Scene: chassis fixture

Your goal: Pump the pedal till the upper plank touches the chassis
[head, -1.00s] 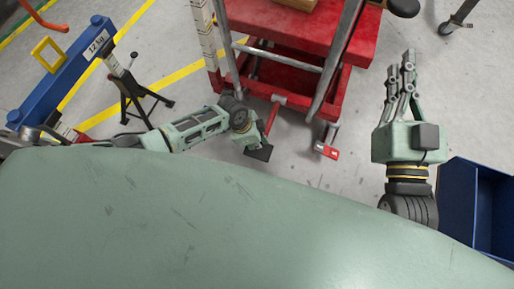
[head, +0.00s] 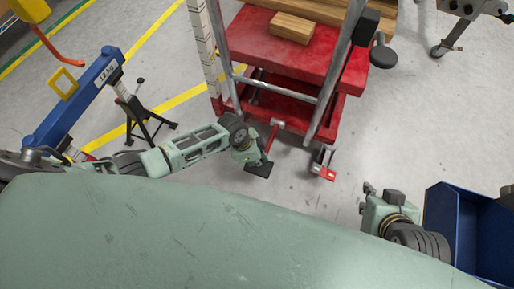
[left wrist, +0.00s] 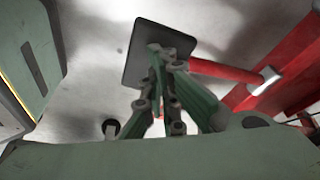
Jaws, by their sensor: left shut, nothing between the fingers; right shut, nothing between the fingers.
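The black pedal pad (head: 258,170) sits on a red lever (head: 270,138) at the near side of the red lift table (head: 268,45). In the left wrist view the pad (left wrist: 137,62) lies under my left fingertips; whether they touch it I cannot tell. My left gripper (head: 252,160) is shut and empty, pointing down at the pedal. A short wooden block (head: 292,27) lies on the table top, and a longer plank (head: 325,10) shows behind it. The chassis is not clearly identifiable. My right gripper (head: 368,195) is shut and empty, off to the right.
A second small red pedal (head: 323,171) is right of the black one. A graduated post (head: 203,45) stands at the table's left. A black jack stand (head: 140,115) and blue beam (head: 75,100) are left; a blue bin (head: 470,225) is right. Floor between is clear.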

